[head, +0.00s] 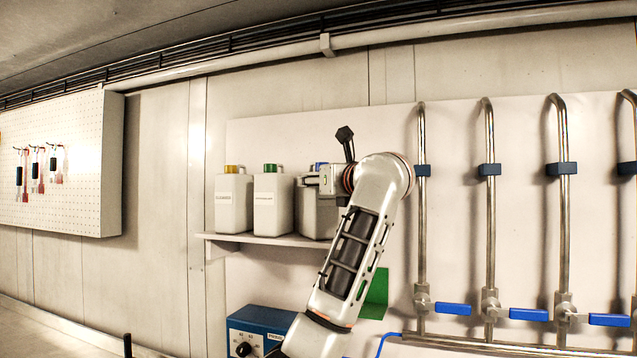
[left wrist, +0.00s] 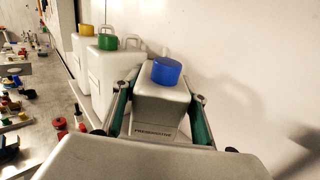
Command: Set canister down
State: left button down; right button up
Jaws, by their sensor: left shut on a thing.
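A pale canister with a blue cap (head: 316,218) is at the right of the wall shelf (head: 262,240) in the head view, partly hidden by my left arm. My right gripper is not in view.
A green-capped canister (head: 273,204) and a yellow-capped canister (head: 234,203) stand on the shelf to the left. Vertical steel pipes (head: 490,210) with blue valve handles are to the right. A blue box (head: 258,330) with a knob is below the shelf. Tools hang on a pegboard (head: 85,165).

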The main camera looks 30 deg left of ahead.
pick_arm(q)
jog(key=c, duration=1.2)
grip_release()
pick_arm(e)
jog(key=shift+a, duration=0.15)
pick_arm(q)
jog(key=b+v, duration=0.3)
jog(key=v, duration=0.9)
jog(key=shift+d+r, duration=0.1)
jog(key=shift+r, duration=0.05)
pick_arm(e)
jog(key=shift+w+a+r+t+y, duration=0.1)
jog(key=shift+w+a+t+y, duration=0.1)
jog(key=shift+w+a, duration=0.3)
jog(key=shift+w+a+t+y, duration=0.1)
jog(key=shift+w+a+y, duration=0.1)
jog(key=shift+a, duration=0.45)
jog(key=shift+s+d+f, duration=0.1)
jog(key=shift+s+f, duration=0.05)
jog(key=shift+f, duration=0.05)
